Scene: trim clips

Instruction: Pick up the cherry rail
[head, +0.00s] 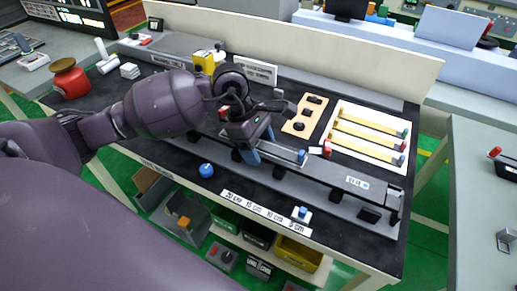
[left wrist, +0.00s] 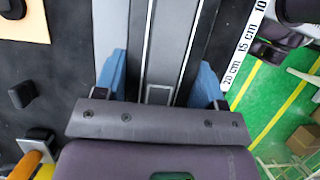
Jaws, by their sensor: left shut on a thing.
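My left gripper (head: 259,146) is over the middle of the black bench, its blue fingertips pointing down. It is shut on a silver-grey rail (head: 286,152), which lies along the long grey bar. In the left wrist view the fingertips (left wrist: 160,82) straddle this grey channelled rail (left wrist: 160,40), one on each side. Several yellow rails (head: 368,133) with coloured end blocks lie on a white board. My right gripper is not in view.
The long grey bar (head: 335,203) carries black clips. A blue knob (head: 206,170) and a white length strip (head: 255,207) lie in front. A wooden plate (head: 304,116) with black pieces is behind. A cream back panel (head: 300,53) bounds the bench. Bins stand below.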

